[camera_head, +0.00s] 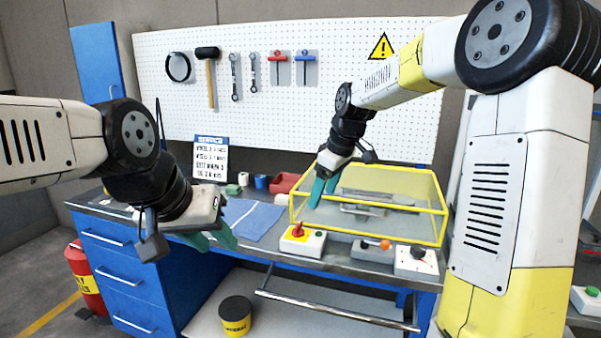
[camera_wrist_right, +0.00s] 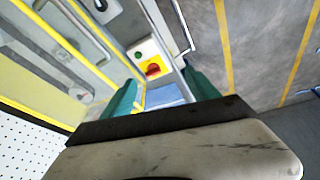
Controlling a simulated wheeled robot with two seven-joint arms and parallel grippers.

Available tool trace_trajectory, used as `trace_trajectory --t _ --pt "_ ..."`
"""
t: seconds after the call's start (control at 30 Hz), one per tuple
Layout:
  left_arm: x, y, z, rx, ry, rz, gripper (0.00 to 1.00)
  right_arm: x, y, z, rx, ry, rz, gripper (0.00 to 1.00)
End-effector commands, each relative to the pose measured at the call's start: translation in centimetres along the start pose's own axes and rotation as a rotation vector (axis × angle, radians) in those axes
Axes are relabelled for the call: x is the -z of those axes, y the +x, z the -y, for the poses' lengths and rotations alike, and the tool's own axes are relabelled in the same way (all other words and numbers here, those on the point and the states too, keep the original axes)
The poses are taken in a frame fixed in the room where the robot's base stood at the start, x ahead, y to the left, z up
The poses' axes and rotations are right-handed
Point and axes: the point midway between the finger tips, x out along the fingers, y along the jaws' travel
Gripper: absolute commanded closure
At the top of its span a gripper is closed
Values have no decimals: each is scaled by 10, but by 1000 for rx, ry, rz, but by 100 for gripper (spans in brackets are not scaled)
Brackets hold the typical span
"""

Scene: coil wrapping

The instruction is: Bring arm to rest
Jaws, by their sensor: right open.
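My left gripper (camera_head: 216,243) hangs at the left of the workbench, its teal fingers apart and nothing seen between them. My right gripper (camera_head: 322,194) points down beside the left end of the yellow-framed clear enclosure (camera_head: 444,212). Its teal fingers are apart and empty; in the right wrist view (camera_wrist_right: 160,94) they stand on either side of the gap. Whether the right fingers touch the enclosure cannot be told. Metal parts sit inside the enclosure, seen through its panels.
A red extinguisher (camera_head: 84,275) stands on the floor.

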Motion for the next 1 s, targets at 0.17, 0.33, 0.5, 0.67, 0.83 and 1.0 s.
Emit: trace_trajectory --t 0.17,0.33,0.5,0.67,0.83,1.0 --pt "0 0 0 0 0 0 64 -46 -57 41 -104 210 -12 31" --pt "0 0 0 0 0 0 64 -95 -93 83 -175 433 -66 31" --pt "0 0 0 0 0 0 64 -142 -110 125 -205 652 -154 31" --pt "0 0 0 0 0 0 64 -173 -112 154 -202 802 -226 31" --pt "0 0 0 0 0 0 64 -186 -109 167 -192 873 -259 31" --pt "0 0 0 0 0 0 64 -187 -108 168 -190 882 -263 31"
